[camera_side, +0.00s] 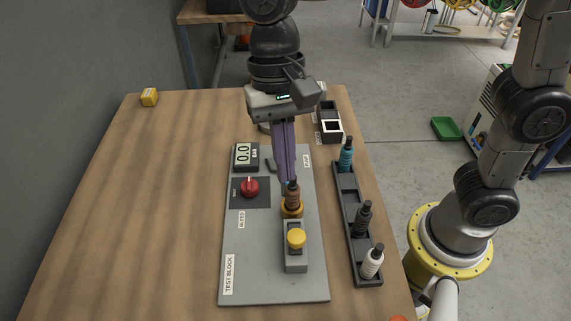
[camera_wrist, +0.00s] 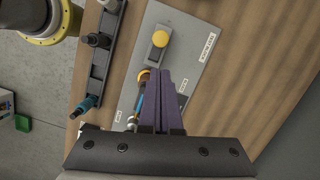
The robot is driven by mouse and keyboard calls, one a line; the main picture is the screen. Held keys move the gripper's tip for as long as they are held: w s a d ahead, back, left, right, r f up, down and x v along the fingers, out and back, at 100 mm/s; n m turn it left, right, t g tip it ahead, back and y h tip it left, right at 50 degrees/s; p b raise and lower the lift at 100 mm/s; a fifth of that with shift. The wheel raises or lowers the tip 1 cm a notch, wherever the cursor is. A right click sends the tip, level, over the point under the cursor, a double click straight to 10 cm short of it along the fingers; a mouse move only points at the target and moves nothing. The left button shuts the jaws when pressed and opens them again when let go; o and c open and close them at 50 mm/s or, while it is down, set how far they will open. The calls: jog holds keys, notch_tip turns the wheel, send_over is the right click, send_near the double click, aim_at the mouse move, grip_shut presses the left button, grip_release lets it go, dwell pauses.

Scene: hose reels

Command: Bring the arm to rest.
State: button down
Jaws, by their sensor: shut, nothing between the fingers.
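My gripper (camera_side: 287,183) is shut with nothing between its long purple fingers. I cannot tell whether the fingertips touch the fitting. In the wrist view the closed fingers (camera_wrist: 167,75) lie over the test block (camera_wrist: 193,58) and hide part of what is beside them. The block also carries a yellow button (camera_side: 296,238), a red bleed knob (camera_side: 250,187) and a gauge reading 0.0 (camera_side: 245,156).
A black rack (camera_side: 353,225) right of the block holds a teal fitting (camera_side: 346,155), a black fitting (camera_side: 364,218) and a white fitting (camera_side: 372,262). Small bins (camera_side: 331,131) stand behind it. A yellow block (camera_side: 149,97) lies far left. The table's left side is clear.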

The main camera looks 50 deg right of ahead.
jog(key=s+d+r+m+t+y, duration=0.15)
jog(key=d+r+t, duration=0.35)
jog(key=d, duration=0.7)
jog(key=s+d+f+n+t+h, duration=0.3)
jog(key=s+d+n, duration=0.4)
jog(key=d, duration=0.3)
jog(key=shift+s+f, duration=0.3)
jog(key=shift+f, duration=0.4)
